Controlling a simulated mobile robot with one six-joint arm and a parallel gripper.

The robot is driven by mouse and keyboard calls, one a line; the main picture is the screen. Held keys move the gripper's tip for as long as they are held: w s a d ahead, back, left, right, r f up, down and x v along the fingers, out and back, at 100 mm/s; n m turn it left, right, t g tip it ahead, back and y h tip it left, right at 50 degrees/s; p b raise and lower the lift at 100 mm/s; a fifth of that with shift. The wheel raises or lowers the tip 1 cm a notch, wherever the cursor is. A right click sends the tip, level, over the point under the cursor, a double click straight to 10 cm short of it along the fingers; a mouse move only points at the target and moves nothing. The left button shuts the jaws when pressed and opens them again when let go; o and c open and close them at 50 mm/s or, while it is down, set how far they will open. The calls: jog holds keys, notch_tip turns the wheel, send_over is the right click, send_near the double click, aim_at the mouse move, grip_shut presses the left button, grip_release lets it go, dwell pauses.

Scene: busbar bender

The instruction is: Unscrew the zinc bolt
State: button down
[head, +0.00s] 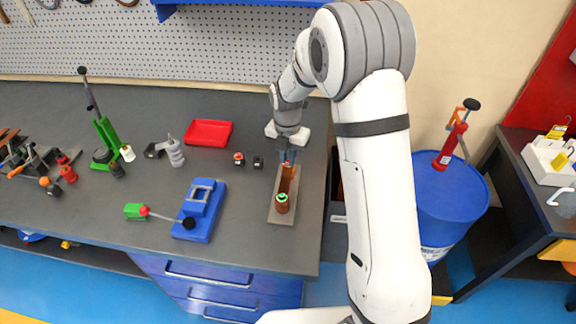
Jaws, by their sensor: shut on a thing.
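A narrow grey base plate (281,216) lies on the dark workbench near its right end. An orange-brown bar-like part (289,184) stands along it, with a copper-coloured cylinder (282,206) topped by a green ring at the near end. My gripper (287,161) points down at the far end of this device, its fingers closed low around something small there. The zinc bolt is not clearly visible; the fingers cover that spot and the details are too small to make out.
A blue vise-like tool (200,211) with a lever lies left of the plate. A green press (108,135) stands further left. A blue drum (447,205) stands right of the bench.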

jog(key=n, duration=0.5)
jog(key=shift+n, duration=0.4)
jog(key=c, duration=1.6)
grip_release()
jog(key=shift+c, duration=0.2)
jog(key=m+b, duration=0.1)
jog(key=m, duration=0.5)
jog(key=m, duration=0.5)
jog(key=shift+m+b, duration=0.3)
